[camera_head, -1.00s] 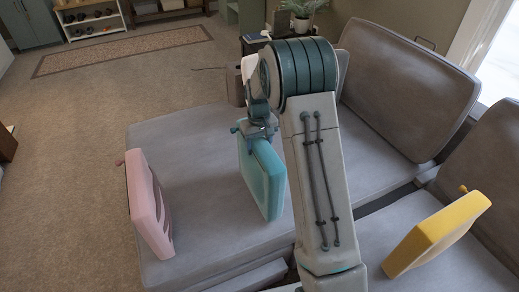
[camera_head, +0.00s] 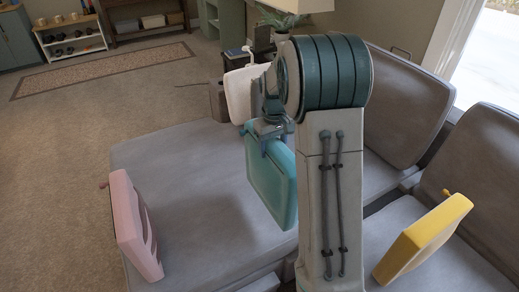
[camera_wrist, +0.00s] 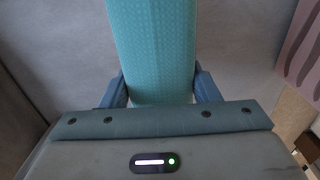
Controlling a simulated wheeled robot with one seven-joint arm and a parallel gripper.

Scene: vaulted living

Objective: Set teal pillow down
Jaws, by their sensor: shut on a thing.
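The teal pillow (camera_head: 270,180) hangs upright from my gripper (camera_head: 273,128) in the head view, over the grey sofa seat (camera_head: 190,170). In the wrist view the teal pillow (camera_wrist: 152,45) runs between the two blue fingers of my gripper (camera_wrist: 160,90), which are shut on its edge. A dark shadow lies on the seat to the pillow's lower left. I cannot tell how far its bottom edge is above the seat. My arm hides part of the seat on the right.
A pink pillow (camera_head: 135,225) stands at the seat's left edge and a yellow pillow (camera_head: 422,238) leans on the right seat. A white pillow (camera_head: 243,95) stands behind the teal one. The seat between pink and teal is clear. Sofa backrests (camera_head: 402,100) rise at the right.

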